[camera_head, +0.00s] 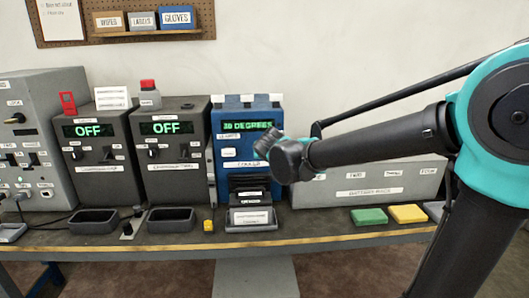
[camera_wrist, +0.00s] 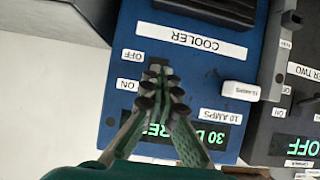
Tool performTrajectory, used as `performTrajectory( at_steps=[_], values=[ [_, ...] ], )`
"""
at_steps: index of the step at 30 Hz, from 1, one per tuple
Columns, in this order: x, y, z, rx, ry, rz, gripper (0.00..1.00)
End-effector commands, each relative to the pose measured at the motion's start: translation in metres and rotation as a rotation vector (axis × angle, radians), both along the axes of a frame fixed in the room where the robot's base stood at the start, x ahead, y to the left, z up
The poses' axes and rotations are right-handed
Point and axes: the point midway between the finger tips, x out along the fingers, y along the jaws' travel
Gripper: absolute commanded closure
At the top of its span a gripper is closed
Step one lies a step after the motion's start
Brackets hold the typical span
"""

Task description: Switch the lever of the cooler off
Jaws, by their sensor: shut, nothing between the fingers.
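The blue cooler (camera_head: 228,166) stands on the bench, its display reading 30 DEGREES. In the wrist view its blue panel (camera_wrist: 205,65) appears upside down, with a COOLER label and OFF and ON labels beside my fingers. My gripper (camera_wrist: 158,76) is shut and empty, its fingertips over the panel right beside the OFF and ON labels. The lever is hidden behind the fingers, so its position and any contact cannot be told. In the head view, my wrist covers the cooler's right edge and mostly hides the gripper. A white fuse-like block (camera_wrist: 240,91) labelled 10 AMPS sits on the panel.
Two dark grey units (camera_head: 103,145) with OFF displays stand left of the cooler. A grey box (camera_head: 365,180) stands to its right, behind green (camera_head: 369,216) and yellow (camera_head: 408,213) blocks. Black trays (camera_head: 171,220) and a small yellow object (camera_head: 208,226) lie along the bench front.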

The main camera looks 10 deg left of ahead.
Motion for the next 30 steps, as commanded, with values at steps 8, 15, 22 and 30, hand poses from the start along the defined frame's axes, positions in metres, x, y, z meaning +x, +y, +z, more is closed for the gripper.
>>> performTrajectory(
  at_steps=[8, 15, 22, 30],
  values=[
    [-0.0002, 0.0002, -0.0038, 0.011, -0.046, 0.000, 1.00],
    [-0.0003, -0.0003, -0.0061, 0.018, -0.075, 0.000, 1.00],
    [-0.0005, -0.0004, -0.0080, 0.023, -0.097, -0.001, 1.00],
    [-0.0004, -0.0003, -0.0099, 0.029, -0.121, -0.001, 1.00]
  ],
)
